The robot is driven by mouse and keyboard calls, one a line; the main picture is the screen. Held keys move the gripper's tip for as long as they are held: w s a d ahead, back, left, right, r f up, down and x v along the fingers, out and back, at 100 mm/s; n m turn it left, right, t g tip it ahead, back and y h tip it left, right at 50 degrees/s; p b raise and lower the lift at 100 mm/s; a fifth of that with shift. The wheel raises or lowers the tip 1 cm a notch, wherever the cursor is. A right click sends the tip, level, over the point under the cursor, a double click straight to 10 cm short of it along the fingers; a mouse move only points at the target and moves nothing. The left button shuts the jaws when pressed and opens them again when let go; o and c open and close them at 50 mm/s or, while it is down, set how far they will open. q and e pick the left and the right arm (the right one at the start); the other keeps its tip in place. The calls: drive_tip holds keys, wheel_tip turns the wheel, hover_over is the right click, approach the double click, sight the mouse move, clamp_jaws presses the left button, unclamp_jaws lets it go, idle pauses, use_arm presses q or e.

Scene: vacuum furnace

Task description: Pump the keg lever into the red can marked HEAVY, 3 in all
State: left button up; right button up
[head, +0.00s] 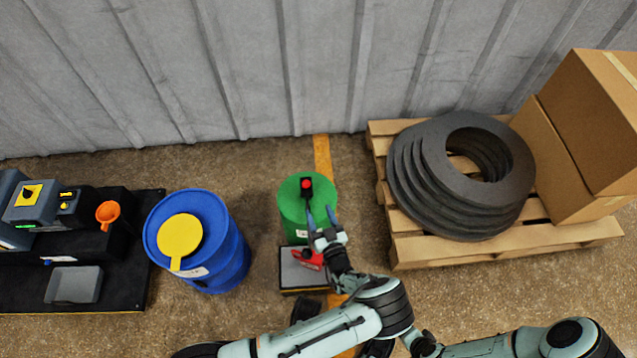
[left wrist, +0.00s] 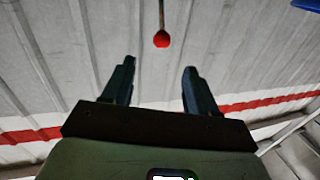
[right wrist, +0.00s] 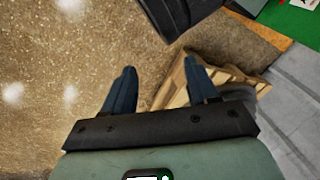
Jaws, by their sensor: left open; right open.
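The green keg (head: 294,215) stands on the floor near the wall. Its lever ends in a red knob (head: 306,184), which also shows in the left wrist view (left wrist: 161,39) on a thin rod. My left gripper (head: 320,212) is open beside the knob in the head view, with the knob ahead of and between its fingertips in the left wrist view, apart from them. A red can (head: 310,258) sits in front of the keg on a grey-topped platform (head: 290,270), partly hidden by my left gripper; its marking is not readable. My right gripper (right wrist: 158,68) is open and empty.
Further left is a black mat (head: 125,290) with equipment and an orange funnel (head: 108,214). At right, a pallet (head: 430,250) holds dark rings (head: 440,195) and cardboard boxes (head: 565,160).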

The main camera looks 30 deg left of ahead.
sight(306, 183)
use_arm(q)
drive_tip(key=x, duration=0.5)
drive_tip(key=shift+s+a+b, duration=0.1)
drive_tip(key=shift+b, duration=0.3)
drive_tip(key=b+x, duration=0.1)
drive_tip(key=x, duration=0.6)
drive_tip(key=shift+w+a, duration=0.2)
drive_tip(key=shift+w, duration=0.1)
use_arm(e)
drive_tip(key=shift+g, duration=0.5)
drive_tip(key=s+f, duration=0.1)
drive_tip(key=s+d+f, duration=0.1)
drive_tip(key=f, duration=0.1)
drive_tip(key=shift+s+f, duration=0.1)
drive_tip(key=shift+f, duration=0.15)
use_arm(q)
drive_tip(key=shift+c, duration=0.3)
clamp_jaws()
